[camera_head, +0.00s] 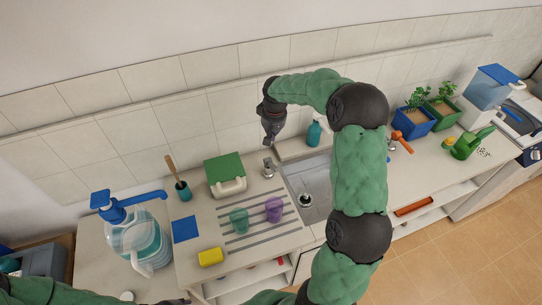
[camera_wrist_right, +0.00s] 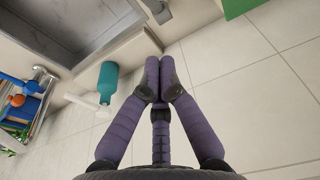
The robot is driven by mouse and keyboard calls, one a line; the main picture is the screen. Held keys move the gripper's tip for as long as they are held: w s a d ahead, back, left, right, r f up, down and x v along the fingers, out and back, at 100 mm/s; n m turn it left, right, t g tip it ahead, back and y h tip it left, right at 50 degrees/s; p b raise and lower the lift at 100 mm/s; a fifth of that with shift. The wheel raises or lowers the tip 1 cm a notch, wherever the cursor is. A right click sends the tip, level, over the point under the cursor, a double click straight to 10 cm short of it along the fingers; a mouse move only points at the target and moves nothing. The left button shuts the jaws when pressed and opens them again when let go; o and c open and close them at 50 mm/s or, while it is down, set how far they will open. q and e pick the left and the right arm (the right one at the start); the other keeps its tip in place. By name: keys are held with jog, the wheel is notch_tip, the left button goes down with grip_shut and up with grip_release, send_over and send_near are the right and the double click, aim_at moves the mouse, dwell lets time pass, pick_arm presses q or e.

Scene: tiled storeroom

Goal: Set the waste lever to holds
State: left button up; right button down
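A small grey metal fitting, which looks like the waste lever (camera_head: 268,168), stands on the counter at the left edge of the sink (camera_head: 318,185). Its setting is too small to read. Part of a grey metal fitting, probably the same lever (camera_wrist_right: 158,10), shows at the top edge of the right wrist view. My right gripper (camera_head: 268,143) hangs above and behind the lever, apart from it. In the wrist view its purple fingers (camera_wrist_right: 158,75) are together and hold nothing. A dark part at the bottom edge is probably my left gripper (camera_head: 175,301); its fingers are unclear.
A teal bottle (camera_head: 314,133) stands on the ledge behind the sink. A green-lidded box (camera_head: 225,170), cups and a yellow sponge (camera_head: 210,257) are left of the sink. An orange tap (camera_head: 402,142) is at the right. The tiled wall is close behind my right gripper.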

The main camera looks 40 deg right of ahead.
jog(key=p, duration=0.1)
send_over(271, 165)
jog(key=w, duration=0.2)
jog(key=f, duration=1)
jog(key=shift+s+d+f, duration=0.15)
jog(key=shift+d, duration=0.15)
jog(key=shift+s+a+f, duration=0.15)
jog(key=shift+s+f, duration=0.55)
jog(key=shift+f, duration=0.15)
jog(key=shift+s+a+f+p, duration=0.15)
jog(key=shift+s+f+p, duration=0.2)
jog(key=shift+s+f, duration=0.1)
jog(key=shift+f, duration=0.2)
